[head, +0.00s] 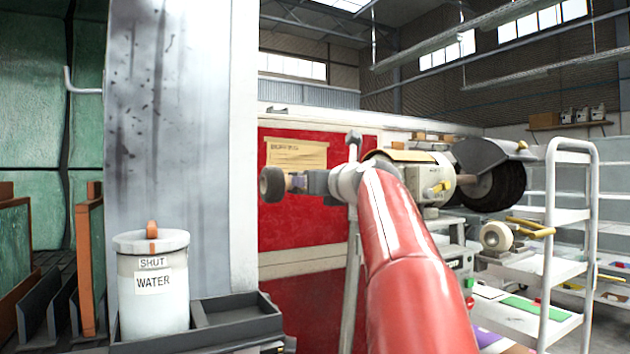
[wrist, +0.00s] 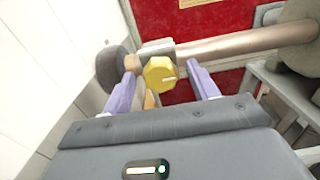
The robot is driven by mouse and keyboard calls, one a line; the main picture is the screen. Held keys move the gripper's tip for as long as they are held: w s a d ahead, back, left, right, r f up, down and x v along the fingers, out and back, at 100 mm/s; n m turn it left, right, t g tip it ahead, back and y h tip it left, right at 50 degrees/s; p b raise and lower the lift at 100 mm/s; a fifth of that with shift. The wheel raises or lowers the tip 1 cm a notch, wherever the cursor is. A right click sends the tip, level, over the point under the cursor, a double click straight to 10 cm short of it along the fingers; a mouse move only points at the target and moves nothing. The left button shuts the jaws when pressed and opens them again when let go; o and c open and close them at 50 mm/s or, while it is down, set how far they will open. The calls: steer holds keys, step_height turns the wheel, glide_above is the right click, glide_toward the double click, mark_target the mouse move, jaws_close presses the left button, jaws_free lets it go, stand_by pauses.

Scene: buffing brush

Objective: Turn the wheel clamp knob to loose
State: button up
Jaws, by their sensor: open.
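The yellow clamp knob (wrist: 159,73) shows in the wrist view, a faceted disc with a pale pointer line toward its right side. It sits on a grey clamp block on a metal shaft, beside a dark round wheel (wrist: 112,68). My gripper (wrist: 161,67) is open, its two purple fingers on either side of the knob. A gap shows between the knob and the right finger; contact at the left finger I cannot tell. In the head view my gripper (head: 296,182) is beside the dark wheel (head: 271,184), and the knob is hidden there.
The buffing machine body (head: 415,172) has a larger black wheel (head: 495,186) on its right. A white shelf cart (head: 545,262) stands right. A white water canister (head: 152,290) stands in a dark tray (head: 238,318) at lower left. A red panel (head: 300,235) is behind.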

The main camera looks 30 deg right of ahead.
steer(key=c, duration=1)
